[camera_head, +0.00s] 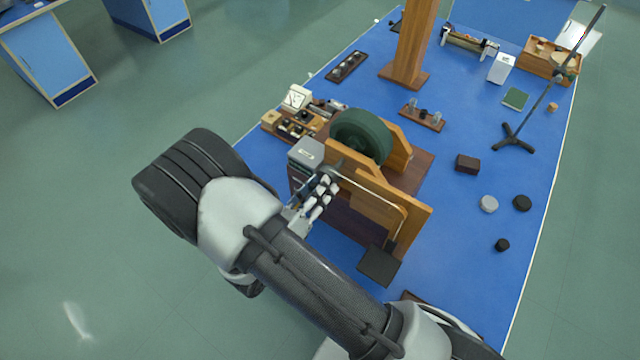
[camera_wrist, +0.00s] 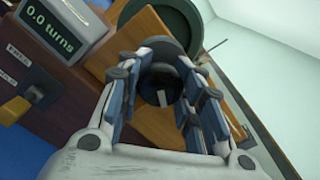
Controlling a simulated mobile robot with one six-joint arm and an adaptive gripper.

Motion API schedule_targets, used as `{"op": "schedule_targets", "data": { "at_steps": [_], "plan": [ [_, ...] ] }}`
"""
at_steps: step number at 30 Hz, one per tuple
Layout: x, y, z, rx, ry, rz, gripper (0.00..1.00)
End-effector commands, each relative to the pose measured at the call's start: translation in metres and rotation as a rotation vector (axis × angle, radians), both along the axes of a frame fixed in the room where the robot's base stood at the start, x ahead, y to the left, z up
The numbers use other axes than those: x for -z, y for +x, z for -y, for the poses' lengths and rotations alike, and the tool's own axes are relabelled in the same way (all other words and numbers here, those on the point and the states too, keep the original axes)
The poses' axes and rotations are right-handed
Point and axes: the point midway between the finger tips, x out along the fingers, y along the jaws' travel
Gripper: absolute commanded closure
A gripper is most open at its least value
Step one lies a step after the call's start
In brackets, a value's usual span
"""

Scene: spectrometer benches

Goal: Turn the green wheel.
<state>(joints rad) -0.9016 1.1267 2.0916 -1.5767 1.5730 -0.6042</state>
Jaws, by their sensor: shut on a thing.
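The green wheel (camera_head: 361,136) stands upright in a wooden frame (camera_head: 409,213) on the blue bench; its rim also shows at the top of the wrist view (camera_wrist: 182,17). My gripper (camera_head: 325,184) is at the near side of the frame, apart from the wheel's rim. In the wrist view its fingers (camera_wrist: 165,62) are closed around a dark round knob (camera_wrist: 158,92) in front of the wooden board. The fingers hide part of the knob, and its link to the wheel cannot be made out. A grey counter box (camera_wrist: 62,22) beside it reads 0.0 turns.
A wooden post (camera_head: 408,45) rises behind the wheel. A small instrument with a white dial (camera_head: 297,97) stands left of it. A tripod stand (camera_head: 515,137) and several dark blocks lie to the right. Open blue bench top (camera_head: 460,215) lies between.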

Motion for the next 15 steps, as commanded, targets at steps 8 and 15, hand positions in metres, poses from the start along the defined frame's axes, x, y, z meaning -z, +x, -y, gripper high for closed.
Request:
{"op": "schedule_targets", "data": {
  "at_steps": [8,15],
  "plan": [
    [0.0015,-0.0018,-0.0007,-0.005,-0.207,-0.17,1.0],
    [0.0014,-0.0021,-0.0004,-0.006,-0.386,-0.311,1.0]
  ]
}}
